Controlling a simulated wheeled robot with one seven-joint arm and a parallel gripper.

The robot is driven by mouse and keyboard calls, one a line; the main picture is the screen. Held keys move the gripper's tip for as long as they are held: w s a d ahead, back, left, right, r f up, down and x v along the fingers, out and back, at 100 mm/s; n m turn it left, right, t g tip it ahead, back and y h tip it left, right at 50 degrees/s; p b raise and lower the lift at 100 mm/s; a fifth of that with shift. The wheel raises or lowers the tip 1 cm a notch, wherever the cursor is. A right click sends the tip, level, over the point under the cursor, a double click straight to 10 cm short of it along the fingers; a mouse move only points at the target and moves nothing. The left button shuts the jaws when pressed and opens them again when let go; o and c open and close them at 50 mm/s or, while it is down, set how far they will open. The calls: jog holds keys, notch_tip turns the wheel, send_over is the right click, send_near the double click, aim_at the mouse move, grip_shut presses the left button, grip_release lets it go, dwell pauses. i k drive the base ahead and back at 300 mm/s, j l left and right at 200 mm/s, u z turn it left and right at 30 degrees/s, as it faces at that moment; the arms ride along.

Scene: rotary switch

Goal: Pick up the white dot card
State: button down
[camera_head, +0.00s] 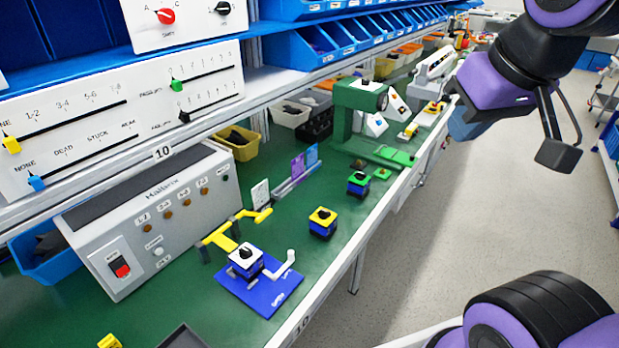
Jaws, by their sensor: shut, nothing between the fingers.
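A white card with dark dots (260,193) stands upright at the front of a small rack on the green bench, beside the yellow handles. A purple card (298,166) and a blue card (312,155) stand behind it. The lower edge of the white card is hard to make out.
A blue-based rotary switch (246,261) with a white crank is in front of the cards. A yellow-topped switch block (322,222) stands to their right. A grey test box (155,220) is at left, a green press (357,115) behind. The shelf overhangs the bench; the aisle is clear.

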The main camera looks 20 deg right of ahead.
aim_at(260, 195)
jog(key=i+l+u, duration=0.15)
jog(key=u, duration=0.3)
jog(key=i+l+u, duration=0.1)
jog(key=u, duration=0.35)
jog(key=i+l+u, duration=0.1)
jog(key=l, duration=0.35)
jog(key=i+l+u, duration=0.1)
jog(key=l, duration=0.3)
jog(key=i+l, duration=0.2)
jog(key=l, duration=0.3)
jog(key=i+l+u, duration=0.15)
jog(key=l, duration=0.25)
